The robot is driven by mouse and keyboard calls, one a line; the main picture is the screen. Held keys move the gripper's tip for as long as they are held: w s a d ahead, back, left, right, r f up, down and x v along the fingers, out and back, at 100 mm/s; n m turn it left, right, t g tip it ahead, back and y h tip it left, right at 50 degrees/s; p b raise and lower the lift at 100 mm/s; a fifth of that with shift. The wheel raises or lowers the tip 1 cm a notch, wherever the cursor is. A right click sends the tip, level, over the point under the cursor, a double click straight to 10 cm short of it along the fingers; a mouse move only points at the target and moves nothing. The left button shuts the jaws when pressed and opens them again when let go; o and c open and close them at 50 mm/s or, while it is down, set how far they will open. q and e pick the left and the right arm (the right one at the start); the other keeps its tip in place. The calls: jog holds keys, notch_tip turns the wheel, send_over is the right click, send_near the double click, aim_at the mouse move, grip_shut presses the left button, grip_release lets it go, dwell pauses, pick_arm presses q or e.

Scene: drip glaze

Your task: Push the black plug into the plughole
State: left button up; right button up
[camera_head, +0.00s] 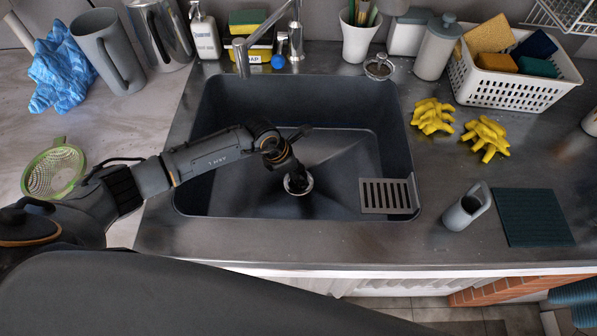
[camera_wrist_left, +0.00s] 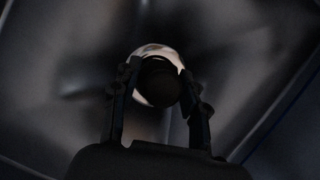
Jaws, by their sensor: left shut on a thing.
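In the head view my left arm reaches over the dark sink (camera_head: 235,105), and my left gripper (camera_head: 297,186) points down at the plughole (camera_head: 304,190), whose pale metal ring shows around the fingertips. In the left wrist view the fingers of my left gripper (camera_wrist_left: 158,90) are shut on the black plug (camera_wrist_left: 160,82), a dark round shape between them. The shiny ring of the plughole (camera_wrist_left: 155,50) shows around the plug, mostly above and to the left. I cannot tell how deep the plug sits in the hole. My right gripper is not in view.
A slotted grey rack (camera_head: 388,196) stands in the sink's right front corner. The tap (camera_head: 242,58) rises at the back rim. A grey cup (camera_head: 467,208), yellow gloves (camera_head: 432,116) and a white basket (camera_head: 510,88) stand on the right counter. A green strainer (camera_head: 54,168) lies left.

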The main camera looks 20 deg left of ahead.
pick_arm(q)
jog(key=shift+f, duration=0.1)
jog(key=shift+f+b, duration=0.85)
dwell(0.3)
jog(key=o, duration=1.1)
jog(key=v, duration=1.2)
